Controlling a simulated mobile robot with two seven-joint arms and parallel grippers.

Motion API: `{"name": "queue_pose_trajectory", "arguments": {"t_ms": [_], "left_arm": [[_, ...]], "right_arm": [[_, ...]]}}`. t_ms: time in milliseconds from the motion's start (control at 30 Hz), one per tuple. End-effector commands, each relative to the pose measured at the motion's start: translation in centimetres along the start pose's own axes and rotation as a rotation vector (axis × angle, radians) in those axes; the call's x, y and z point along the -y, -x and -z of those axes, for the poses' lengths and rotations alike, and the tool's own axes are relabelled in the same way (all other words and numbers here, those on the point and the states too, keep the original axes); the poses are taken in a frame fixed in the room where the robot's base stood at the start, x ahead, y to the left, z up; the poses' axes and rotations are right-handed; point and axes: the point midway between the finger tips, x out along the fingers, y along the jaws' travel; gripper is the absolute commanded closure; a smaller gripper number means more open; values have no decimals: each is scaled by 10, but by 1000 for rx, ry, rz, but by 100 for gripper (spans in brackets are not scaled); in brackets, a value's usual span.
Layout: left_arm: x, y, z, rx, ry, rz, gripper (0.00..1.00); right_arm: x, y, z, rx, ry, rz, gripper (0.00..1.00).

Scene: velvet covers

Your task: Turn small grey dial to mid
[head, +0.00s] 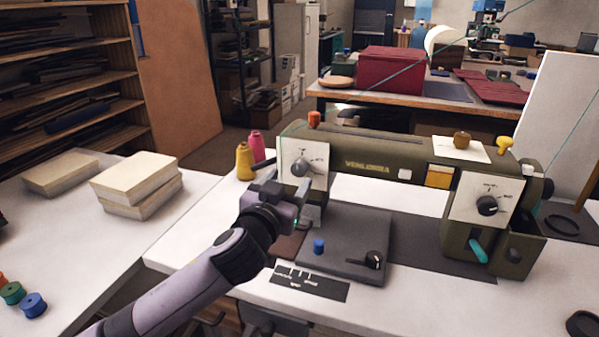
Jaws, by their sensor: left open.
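The small grey dial (301,167) sits on a white marked plate (313,152) at the left end of an olive-green sewing machine (370,158). Its pointer's exact direction is too small to read. My left gripper (285,192) is open just below and in front of the dial, near the plate's lower left edge. The dial shows above the fingers, and I see nothing held between them. Whether a finger touches the plate cannot be told. My right gripper is not in view.
A black dial (487,205) sits on the machine's right plate, above a teal lever (478,250). Yellow (244,162) and pink (257,147) spools stand left of the machine.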

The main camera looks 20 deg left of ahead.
Motion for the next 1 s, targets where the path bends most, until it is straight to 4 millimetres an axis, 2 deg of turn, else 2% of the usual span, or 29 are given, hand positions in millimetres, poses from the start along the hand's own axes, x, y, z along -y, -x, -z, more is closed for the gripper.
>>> {"name": "queue_pose_trajectory", "arguments": {"t_ms": [200, 400, 800, 967, 1000], "left_arm": [[0, -29, 1, 0, -1, 1, 38], [0, -45, 0, 1, 0, -1, 38], [-1, -49, 0, 1, 1, -2, 38], [-1, -49, 0, 1, 0, -2, 91], [-1, -49, 0, 1, 0, -2, 95]], "right_arm": [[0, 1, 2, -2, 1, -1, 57], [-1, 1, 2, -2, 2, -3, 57], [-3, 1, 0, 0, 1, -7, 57], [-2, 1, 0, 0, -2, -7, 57], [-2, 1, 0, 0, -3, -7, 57]]}}
